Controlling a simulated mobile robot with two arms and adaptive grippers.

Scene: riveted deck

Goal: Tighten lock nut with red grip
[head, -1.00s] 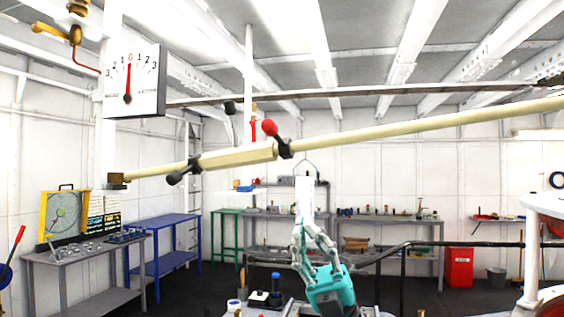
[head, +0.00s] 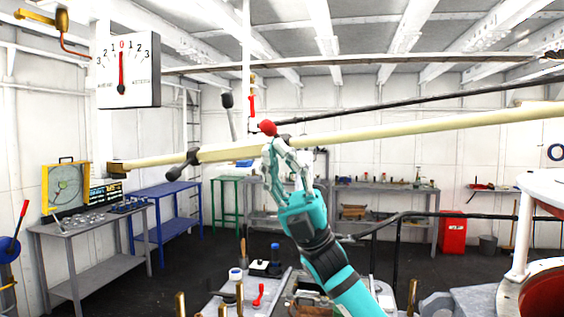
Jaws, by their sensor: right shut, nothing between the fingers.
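A long cream rod with a thicker turnbuckle body (head: 228,153) crosses the head view. The red grip (head: 267,128) is a ball at the right end of that body, standing just above the rod. The dark lock nut it belongs to is mostly hidden behind my fingers. My right gripper (head: 276,144) reaches up from below, its shut, empty fingertips in front of the rod, just under the red grip. I cannot tell whether they touch it. The other lock nut, with a black grip (head: 174,173), is at the body's left end. My left gripper is not in view.
A dial gauge (head: 128,70) hangs at upper left, its red needle near 0. A dark railing (head: 398,217) runs at right. A bench with small tools (head: 222,292) stands below. Another dark rod (head: 400,104) passes behind the cream one.

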